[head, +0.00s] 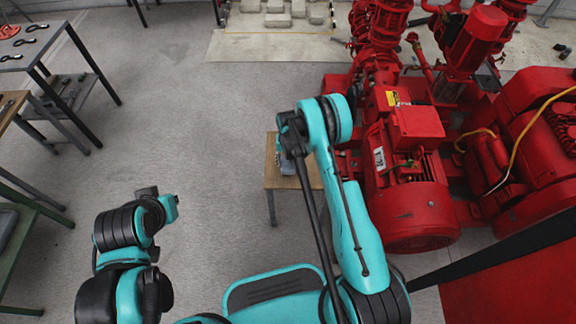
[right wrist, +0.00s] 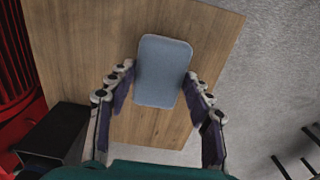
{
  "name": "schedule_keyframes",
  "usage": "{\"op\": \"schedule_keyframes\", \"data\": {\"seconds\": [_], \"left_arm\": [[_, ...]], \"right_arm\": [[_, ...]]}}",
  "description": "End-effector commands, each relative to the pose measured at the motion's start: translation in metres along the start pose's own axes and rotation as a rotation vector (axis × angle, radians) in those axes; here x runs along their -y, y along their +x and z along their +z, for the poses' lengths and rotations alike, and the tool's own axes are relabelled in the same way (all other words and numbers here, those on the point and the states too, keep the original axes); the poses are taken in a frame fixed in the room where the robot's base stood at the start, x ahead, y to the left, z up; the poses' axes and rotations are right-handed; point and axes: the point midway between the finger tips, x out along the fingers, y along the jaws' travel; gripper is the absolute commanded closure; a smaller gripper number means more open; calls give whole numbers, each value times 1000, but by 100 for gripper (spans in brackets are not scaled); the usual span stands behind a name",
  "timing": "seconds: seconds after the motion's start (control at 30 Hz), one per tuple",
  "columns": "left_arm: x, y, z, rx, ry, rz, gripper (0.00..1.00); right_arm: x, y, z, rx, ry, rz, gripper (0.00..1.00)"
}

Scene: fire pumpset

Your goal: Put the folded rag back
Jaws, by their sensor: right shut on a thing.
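The folded rag (right wrist: 163,70) is a blue-grey rounded rectangle, seen from above over a small wooden table (right wrist: 85,50) in the right wrist view. My right gripper (right wrist: 161,92) is shut on the rag, one finger at each long side near its lower half. I cannot tell whether the rag touches the tabletop. In the head view the right gripper (head: 286,155) is small and partly hidden by my arm, over the wooden table (head: 272,180).
Red pumps and a motor (head: 405,200) stand close to the right of the wooden table. A black box (right wrist: 55,132) shows at the table's lower left in the wrist view. Work tables with tools (head: 28,45) stand at the far left. The grey floor between is clear.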

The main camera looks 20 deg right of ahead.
Motion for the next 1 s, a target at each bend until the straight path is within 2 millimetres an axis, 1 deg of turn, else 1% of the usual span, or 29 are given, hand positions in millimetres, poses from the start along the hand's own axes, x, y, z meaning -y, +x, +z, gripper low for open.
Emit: {"op": "schedule_keyframes", "data": {"seconds": [0.03, 0.1, 0.47, 0.5, 0.57, 0.6, 0.87, 0.97, 1.0], "left_arm": [[0, 7, 5, 0, 0, 0, 100], [0, 11, 8, 0, 0, 0, 100], [0, 9, 6, 0, 0, 0, 100], [0, 9, 6, 0, 0, 0, 100], [0, 9, 6, 0, 0, 0, 100], [0, 9, 6, 0, 0, 0, 100], [0, 9, 7, 0, 0, 0, 100], [0, 8, 6, 0, 0, 0, 100], [0, 6, 5, 0, 0, 0, 100]], "right_arm": [[0, 13, 0, 0, 0, 0, 72], [0, 22, 0, 0, 0, 0, 72], [0, 24, 0, 0, 0, 0, 72], [0, 24, 0, 0, 0, 0, 46], [0, 24, 0, 0, 0, 0, 31], [0, 24, 0, 0, 0, 0, 28], [0, 24, 0, 0, 0, 0, 28], [0, 19, 0, 0, 0, 0, 28], [0, 14, 0, 0, 0, 0, 28]]}}
